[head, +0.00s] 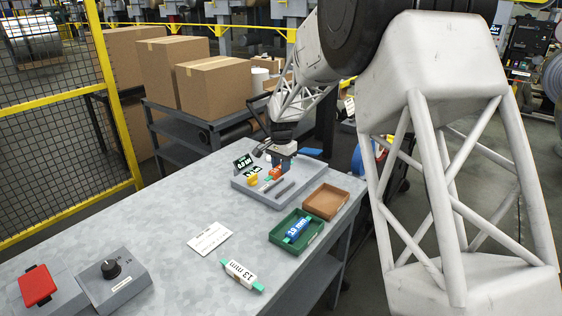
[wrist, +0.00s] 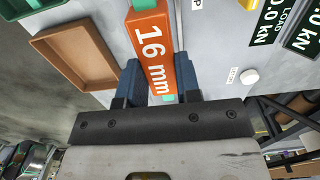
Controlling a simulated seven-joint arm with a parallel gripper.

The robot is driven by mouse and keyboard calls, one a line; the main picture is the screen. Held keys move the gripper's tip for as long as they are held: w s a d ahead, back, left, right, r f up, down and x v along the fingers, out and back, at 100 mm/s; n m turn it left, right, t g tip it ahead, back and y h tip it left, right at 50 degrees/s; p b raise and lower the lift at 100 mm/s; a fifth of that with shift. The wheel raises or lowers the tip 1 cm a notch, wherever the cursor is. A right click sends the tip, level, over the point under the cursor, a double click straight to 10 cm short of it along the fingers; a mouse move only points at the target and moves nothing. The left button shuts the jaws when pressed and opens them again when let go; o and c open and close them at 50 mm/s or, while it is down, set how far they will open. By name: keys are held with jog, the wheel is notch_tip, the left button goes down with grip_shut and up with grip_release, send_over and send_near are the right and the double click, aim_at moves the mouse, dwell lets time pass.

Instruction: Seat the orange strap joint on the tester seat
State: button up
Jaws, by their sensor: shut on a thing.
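The orange strap joint (wrist: 155,50), marked 16 mm, lies between the blue fingers of my gripper (wrist: 160,76) in the wrist view, with teal-green strap ends showing. My gripper (head: 281,162) is shut on it, over the back part of the grey tester plate (head: 305,172) in the head view. The orange joint (head: 277,173) shows small below the fingers there. A yellow part (head: 253,180) and dark bars (head: 285,188) are on the plate near it. I cannot make out the seat clearly, nor whether the joint touches it.
A green tray (head: 275,236) holds a blue 19 mm joint (head: 297,229). The brown tray (head: 326,201) is empty. A white 13 mm joint (head: 241,273) and a card (head: 210,238) lie on the table. A knob box (head: 115,280) is front left.

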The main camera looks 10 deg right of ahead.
aim_at(281, 188)
jog(key=shift+f, duration=1.65)
jog(key=shift+f, duration=1.55)
dwell(2.3)
jog(key=o, duration=1)
jog(key=shift+r, duration=0.1)
jog(key=shift+r, duration=3.8)
jog(key=shift+s, duration=0.1)
